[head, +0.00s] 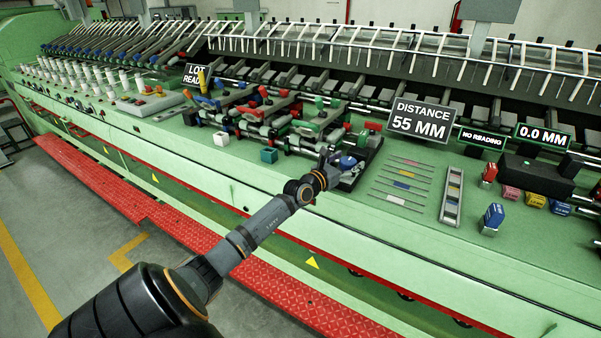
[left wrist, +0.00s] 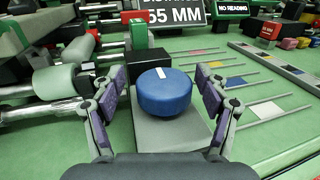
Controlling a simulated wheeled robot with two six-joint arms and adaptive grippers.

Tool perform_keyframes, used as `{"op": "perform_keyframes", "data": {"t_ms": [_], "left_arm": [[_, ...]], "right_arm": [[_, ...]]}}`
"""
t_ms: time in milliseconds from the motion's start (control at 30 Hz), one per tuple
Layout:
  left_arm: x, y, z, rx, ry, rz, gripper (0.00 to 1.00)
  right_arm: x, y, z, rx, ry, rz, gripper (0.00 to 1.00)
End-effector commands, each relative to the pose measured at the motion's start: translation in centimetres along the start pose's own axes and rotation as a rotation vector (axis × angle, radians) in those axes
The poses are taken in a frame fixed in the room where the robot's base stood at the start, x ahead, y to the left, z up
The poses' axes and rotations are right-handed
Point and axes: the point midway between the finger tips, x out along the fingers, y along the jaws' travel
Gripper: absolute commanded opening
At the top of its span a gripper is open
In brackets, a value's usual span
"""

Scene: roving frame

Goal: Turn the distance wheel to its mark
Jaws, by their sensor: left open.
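The distance wheel (left wrist: 164,92) is a round blue knob with a white line on its top, standing on a grey plate (left wrist: 170,134) in the left wrist view. In the head view the wheel (head: 347,162) is small and partly hidden by my left gripper (head: 330,160). In the left wrist view my left gripper (left wrist: 160,112) is open, with one finger on each side of the wheel and visible gaps between. A black block stands just behind the wheel. The sign (head: 419,120) behind reads DISTANCE 55 MM. I cannot make out the wheel's target mark. My right gripper is not in view.
Levers and grey rollers (left wrist: 62,80) stand close on the left of the wheel. Flat strips with coloured labels (head: 403,185) lie to its right. Further right are a grey rack (head: 452,195), a blue stamp-like piece (head: 493,216) and a black block (head: 535,176).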

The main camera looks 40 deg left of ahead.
Motion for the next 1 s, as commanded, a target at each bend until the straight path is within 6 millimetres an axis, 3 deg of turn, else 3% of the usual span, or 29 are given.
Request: {"op": "perform_keyframes", "data": {"t_ms": [33,233,300,567,833,900,1000], "left_arm": [[0.0,0.0,-0.9,0.004,0.0,-0.011,0.75],[-0.2,-0.3,-0.9,0.007,0.004,-0.057,0.75],[-1.3,-0.2,0.3,0.009,0.012,-0.056,0.75],[-5.3,-0.1,0.8,0.006,0.014,-0.057,0.75],[-11.0,0.2,0.8,0.004,0.017,-0.06,0.75],[-11.4,-1.1,1.0,-0.165,-0.066,-0.039,0.75],[-12.4,-2.0,2.5,-0.415,-0.17,0.011,0.75]], "right_arm": [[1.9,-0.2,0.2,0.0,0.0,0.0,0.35],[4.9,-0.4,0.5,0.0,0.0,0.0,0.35],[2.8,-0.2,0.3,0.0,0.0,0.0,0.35],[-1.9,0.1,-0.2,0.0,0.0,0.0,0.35],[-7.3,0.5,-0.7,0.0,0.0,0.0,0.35],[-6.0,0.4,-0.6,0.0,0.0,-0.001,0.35],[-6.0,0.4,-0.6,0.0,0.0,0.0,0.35]]}}
